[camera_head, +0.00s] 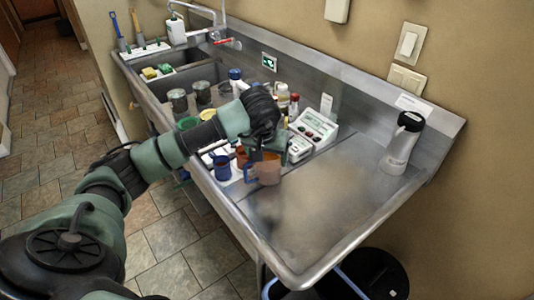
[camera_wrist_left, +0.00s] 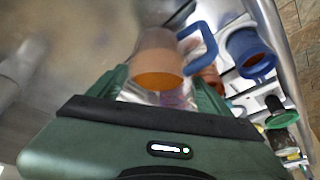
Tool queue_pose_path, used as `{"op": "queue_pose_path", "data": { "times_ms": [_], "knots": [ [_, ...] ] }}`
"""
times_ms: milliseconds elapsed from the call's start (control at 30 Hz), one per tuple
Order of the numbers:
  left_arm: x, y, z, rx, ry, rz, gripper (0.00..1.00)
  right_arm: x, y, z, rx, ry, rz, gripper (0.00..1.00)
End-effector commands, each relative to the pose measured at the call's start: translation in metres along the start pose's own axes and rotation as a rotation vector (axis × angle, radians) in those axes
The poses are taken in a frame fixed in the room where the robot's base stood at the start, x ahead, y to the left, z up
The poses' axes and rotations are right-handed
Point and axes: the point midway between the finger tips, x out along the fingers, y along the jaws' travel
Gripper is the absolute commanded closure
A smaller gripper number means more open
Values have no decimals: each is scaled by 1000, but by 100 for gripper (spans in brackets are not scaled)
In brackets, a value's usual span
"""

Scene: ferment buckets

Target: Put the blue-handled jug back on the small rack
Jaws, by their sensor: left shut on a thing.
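The blue-handled jug (camera_head: 267,172) is a see-through, brownish jug over the steel drainboard, its blue handle toward the left in the head view. My left gripper (camera_head: 259,152) reaches down to it from above and is shut on it. In the left wrist view the jug (camera_wrist_left: 158,62) sits between the green fingers (camera_wrist_left: 160,92), its blue handle to the right. I cannot tell whether its base touches the steel. A white rack or tray (camera_head: 232,181) lies just left of the jug, bearing a blue cup (camera_head: 222,168) and a brown cup (camera_head: 242,158). My right gripper is not in view.
A white meter (camera_head: 314,127) and small bottles stand behind the jug. The drainboard (camera_head: 320,215) in front and right is clear. Sink basins lie to the left; a black bin (camera_head: 375,270) is below.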

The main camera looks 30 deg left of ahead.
Motion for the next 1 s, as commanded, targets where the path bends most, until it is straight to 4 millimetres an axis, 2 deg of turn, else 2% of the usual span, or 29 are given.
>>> {"op": "queue_pose_path", "data": {
  "times_ms": [367,400,433,467,800,867,1000],
  "knots": [
    [4,0,0,-2,5,1,94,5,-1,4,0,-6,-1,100],
    [4,0,1,-1,3,1,13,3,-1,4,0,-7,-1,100],
    [3,0,1,-1,2,1,4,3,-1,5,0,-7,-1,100],
    [3,0,1,-1,2,0,0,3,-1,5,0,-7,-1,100],
    [-3,0,-1,0,2,1,0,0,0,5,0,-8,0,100],
    [-10,0,-1,-1,6,1,0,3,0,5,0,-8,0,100],
    [-38,0,-2,-1,9,2,0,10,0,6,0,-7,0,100]
  ]
}}
